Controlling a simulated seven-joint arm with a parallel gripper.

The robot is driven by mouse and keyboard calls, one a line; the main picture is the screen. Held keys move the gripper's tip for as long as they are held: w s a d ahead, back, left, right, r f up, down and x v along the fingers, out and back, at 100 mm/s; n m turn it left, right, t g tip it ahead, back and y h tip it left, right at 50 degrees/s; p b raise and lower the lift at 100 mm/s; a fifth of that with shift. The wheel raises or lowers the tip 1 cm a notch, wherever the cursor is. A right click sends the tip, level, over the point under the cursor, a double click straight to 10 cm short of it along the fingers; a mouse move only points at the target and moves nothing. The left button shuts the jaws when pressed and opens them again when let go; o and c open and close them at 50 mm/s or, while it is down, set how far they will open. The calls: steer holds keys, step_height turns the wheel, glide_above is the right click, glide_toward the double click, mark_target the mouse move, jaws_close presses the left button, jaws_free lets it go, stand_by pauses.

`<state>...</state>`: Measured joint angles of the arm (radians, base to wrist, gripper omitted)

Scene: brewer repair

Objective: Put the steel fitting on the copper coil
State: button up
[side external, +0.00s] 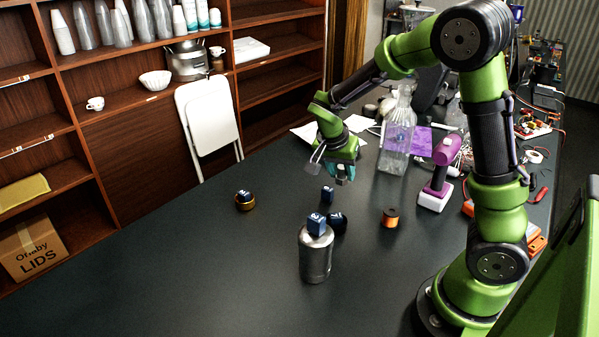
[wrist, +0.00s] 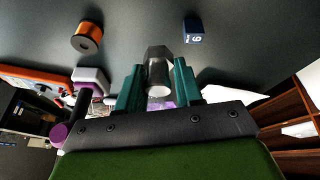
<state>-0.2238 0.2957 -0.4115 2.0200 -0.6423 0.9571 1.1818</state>
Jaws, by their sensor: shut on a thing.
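In the wrist view, my gripper (wrist: 157,80) has its teal fingers shut on a grey steel fitting (wrist: 157,62), which has a hexagonal end and a round bright end. In the side view, my gripper (side external: 342,173) is above the dark table, behind and left of the copper coil; the fitting is too small to make out there. The copper coil (side external: 390,218) is an orange spool with a dark centre, standing on the table with nothing on it. It also shows in the wrist view (wrist: 87,38), up and left of the fitting and apart from it.
A blue cube (side external: 327,194) stands on the table below my gripper. A steel canister (side external: 315,256) with another blue cube on top stands in front, beside a dark round object (side external: 338,222). A purple tool (side external: 441,174) and a glass bottle (side external: 398,135) stand right. The left table is mostly clear.

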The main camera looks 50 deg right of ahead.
steer(key=s+d+r+m+g, duration=0.2)
steer(key=s+d+m, duration=0.3)
steer(key=s+m, duration=0.15)
steer(key=m+g+y, duration=0.2)
steer(key=m, duration=0.4)
glide_above(398, 211)
steer(key=w, duration=0.1)
steer(key=f, duration=0.7)
steer(key=shift+w+a+f, duration=0.2)
steer(key=shift+a+f, duration=0.1)
steer(key=shift+f, duration=0.1)
steer(key=o, duration=1.1)
steer(key=shift+c, duration=0.2)
